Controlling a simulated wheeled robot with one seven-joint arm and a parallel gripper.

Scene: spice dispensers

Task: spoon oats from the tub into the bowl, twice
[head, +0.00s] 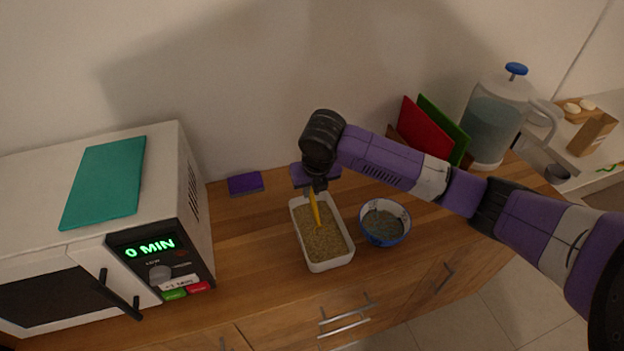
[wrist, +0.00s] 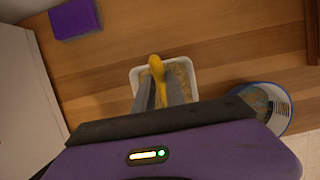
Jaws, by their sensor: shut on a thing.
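My gripper (head: 315,188) is shut on a yellow spoon (head: 316,211) and points down over the tub. The spoon's lower end reaches down to the oats (head: 322,240); whether its bowl is sunk in them I cannot tell. The white rectangular tub (head: 331,265) stands on the wooden counter, filled with oats. The blue bowl (head: 385,241) stands just right of the tub, with something greyish inside that I cannot make out. In the wrist view the spoon (wrist: 156,66) stands between my fingers (wrist: 158,90), in front of the tub (wrist: 137,76); the bowl (wrist: 277,108) is partly hidden at right.
A white microwave (head: 190,150) reading 0 MIN stands at left, a teal board (head: 105,182) on top. A purple sponge (head: 245,184) lies behind. Red (head: 424,128) and green (head: 446,126) boards and a water jug (head: 492,125) stand at the back right.

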